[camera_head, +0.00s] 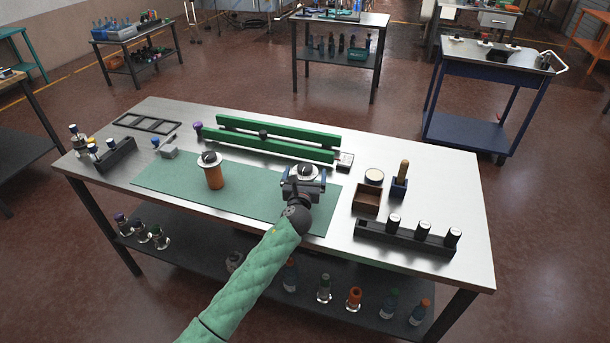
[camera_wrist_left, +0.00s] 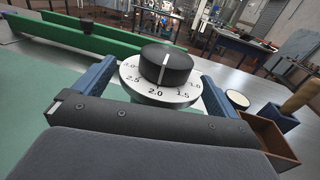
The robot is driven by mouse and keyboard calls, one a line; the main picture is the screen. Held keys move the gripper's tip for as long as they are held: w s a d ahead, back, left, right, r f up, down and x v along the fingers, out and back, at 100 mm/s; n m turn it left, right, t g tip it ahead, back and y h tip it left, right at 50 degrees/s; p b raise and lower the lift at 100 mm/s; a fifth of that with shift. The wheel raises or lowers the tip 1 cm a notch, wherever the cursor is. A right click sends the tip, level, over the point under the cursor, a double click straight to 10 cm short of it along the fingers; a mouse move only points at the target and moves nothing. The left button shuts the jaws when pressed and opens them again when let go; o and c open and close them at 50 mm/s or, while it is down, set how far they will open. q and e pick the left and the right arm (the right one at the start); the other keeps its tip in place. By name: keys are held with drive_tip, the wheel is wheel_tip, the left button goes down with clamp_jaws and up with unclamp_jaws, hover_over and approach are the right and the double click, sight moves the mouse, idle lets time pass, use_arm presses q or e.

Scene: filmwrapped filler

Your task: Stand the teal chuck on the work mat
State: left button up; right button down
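A chuck with a black knob on a white numbered dial (camera_head: 305,171) is at the right part of the green work mat (camera_head: 256,200); it also shows in the left wrist view (camera_wrist_left: 166,68). It looks upright. A little greenish body shows under its dial; its lower end is hidden by my gripper, so I cannot tell whether it touches the mat. My left gripper (camera_head: 304,185) has its blue fingers apart, one on each side of the chuck, with space visible between fingers and body. My right gripper is out of view.
An orange-brown chuck (camera_head: 214,177) stands on the mat to the left. A green rail fixture (camera_head: 265,148) runs behind. Right of the mat are a brown box (camera_head: 367,200), a blue holder (camera_head: 399,187) and a black rack (camera_head: 405,238). The mat between the chucks is clear.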

use_arm(q)
drive_tip(key=shift+s, duration=0.15)
drive_tip(key=shift+s+a+f+b, duration=0.15)
drive_tip(key=shift+s+b, duration=0.3)
drive_tip(key=shift+s, duration=0.75)
drive_tip(key=s+a+b, duration=0.1)
drive_tip(key=s+b, duration=0.1)
drive_tip(key=s, duration=0.7)
drive_tip(key=shift+r, duration=0.25)
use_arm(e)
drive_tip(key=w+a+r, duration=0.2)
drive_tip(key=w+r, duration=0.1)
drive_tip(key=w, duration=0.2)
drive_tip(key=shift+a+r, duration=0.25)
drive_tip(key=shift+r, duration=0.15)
use_arm(q)
drive_tip(key=shift+s, duration=0.1)
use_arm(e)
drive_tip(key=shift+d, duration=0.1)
